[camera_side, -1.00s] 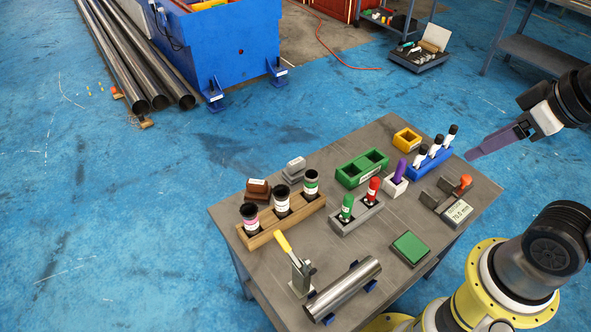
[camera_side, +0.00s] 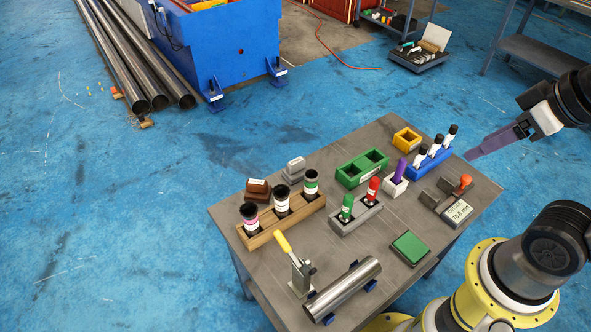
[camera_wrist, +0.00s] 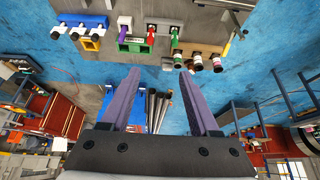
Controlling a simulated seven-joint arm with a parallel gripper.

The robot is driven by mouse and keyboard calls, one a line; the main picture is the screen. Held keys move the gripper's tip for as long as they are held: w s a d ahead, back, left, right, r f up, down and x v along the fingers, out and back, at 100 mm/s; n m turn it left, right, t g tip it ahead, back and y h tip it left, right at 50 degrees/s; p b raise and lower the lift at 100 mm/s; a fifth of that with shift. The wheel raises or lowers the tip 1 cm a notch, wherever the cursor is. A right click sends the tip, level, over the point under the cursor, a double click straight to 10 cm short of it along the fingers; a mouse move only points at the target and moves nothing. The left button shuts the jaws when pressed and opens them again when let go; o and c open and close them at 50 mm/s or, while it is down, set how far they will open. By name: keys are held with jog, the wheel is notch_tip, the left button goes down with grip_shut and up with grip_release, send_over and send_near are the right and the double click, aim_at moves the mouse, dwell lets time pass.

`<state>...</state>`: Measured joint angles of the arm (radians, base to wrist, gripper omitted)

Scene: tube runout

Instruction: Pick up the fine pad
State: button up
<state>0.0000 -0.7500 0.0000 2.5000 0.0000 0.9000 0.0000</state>
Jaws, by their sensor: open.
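Two labelled blocks that look like pads stand at the table's back left in the side view: a brown pad (camera_side: 258,190) and a grey pad (camera_side: 294,170). Their labels are too small to read, so I cannot tell which is the fine pad. A flat green pad-like block (camera_side: 410,247) lies on a dark base near the table's front right. My gripper (camera_side: 480,152) is above the table's right end, far from both labelled blocks. In the wrist view my gripper (camera_wrist: 160,74) has its two purple fingers spread with nothing between them.
The grey table (camera_side: 335,250) also holds a wooden rack (camera_side: 283,222) of dark-capped bottles, a yellow-handled clamp (camera_side: 298,270), a steel tube (camera_side: 343,288), a green tray (camera_side: 361,168), a marker holder (camera_side: 356,216), a blue rack (camera_side: 430,160) and a gauge (camera_side: 456,211).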

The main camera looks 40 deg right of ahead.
jog(key=shift+o, duration=0.4)
